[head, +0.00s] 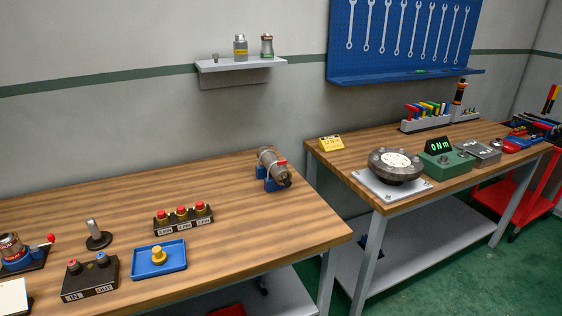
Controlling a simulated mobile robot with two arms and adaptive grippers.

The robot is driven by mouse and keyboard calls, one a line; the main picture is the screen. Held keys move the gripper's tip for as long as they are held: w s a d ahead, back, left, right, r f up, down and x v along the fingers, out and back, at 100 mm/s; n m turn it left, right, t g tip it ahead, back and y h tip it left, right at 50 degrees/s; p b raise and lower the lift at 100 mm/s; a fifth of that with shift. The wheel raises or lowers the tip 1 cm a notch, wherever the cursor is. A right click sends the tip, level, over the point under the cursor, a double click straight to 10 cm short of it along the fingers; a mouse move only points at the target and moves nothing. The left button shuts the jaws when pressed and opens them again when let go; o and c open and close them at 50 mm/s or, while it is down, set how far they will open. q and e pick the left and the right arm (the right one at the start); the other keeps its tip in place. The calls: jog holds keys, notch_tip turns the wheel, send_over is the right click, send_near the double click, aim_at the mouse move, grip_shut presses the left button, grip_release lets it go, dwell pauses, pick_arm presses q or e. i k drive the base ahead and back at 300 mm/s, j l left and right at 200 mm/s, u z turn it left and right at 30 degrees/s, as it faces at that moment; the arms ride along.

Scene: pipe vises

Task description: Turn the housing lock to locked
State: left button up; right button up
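On the left bench, a blue holder (22,262) at the left edge carries a metal cylindrical housing (11,246), partly cut off by the frame. A lever with a red knob (50,239) sticks up to the right at its side. A second metal cylinder (274,166) lies in a blue cradle (262,171) at the bench's back right, with a small red part (282,162) on it. Which of these red parts is the housing lock, and its setting, I cannot tell. Neither of my grippers is in view.
The left bench also holds a black block with red caps (183,219), a blue tray (172,266) with a yellow piece, a dark two-knob box (90,280) and a short post (97,236). A gap separates it from the right bench (345,159).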

aim_at(281, 163)
jog(key=i+l+u, duration=0.5)
jog(key=l+u, duration=0.2)
jog(key=i+l+u, duration=0.15)
jog(key=l+u, duration=0.25)
